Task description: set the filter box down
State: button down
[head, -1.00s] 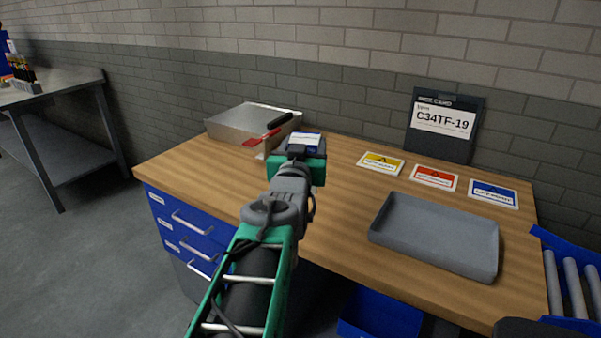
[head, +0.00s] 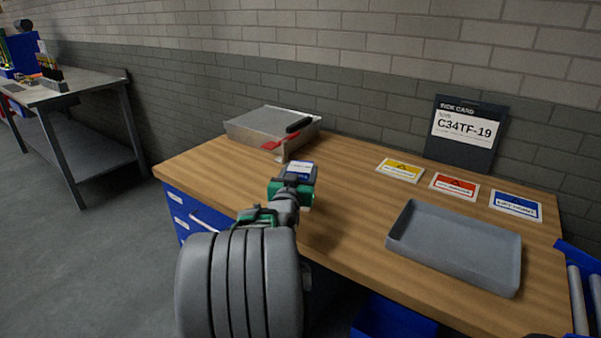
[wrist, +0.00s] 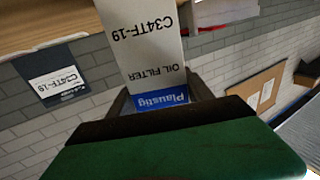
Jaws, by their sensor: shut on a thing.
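My gripper (head: 299,183) is shut on the filter box (head: 300,168), a small white and blue carton. In the wrist view the filter box (wrist: 150,50) is between the fingers, its print upside down: "C34TF-19", "OIL FILTER", and a blue "Plaustig" band. In the head view the box is over the left part of the wooden bench top (head: 345,205), in front of the metal case. I cannot tell whether its underside touches the wood. My gripper and wrist hide part of the bench below it.
A grey tray (head: 455,245) is at the right. Yellow (head: 401,170), red (head: 455,186) and blue (head: 516,205) cards lie behind it.

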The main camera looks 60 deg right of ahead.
jog(key=shift+c, duration=2.1)
grip_release()
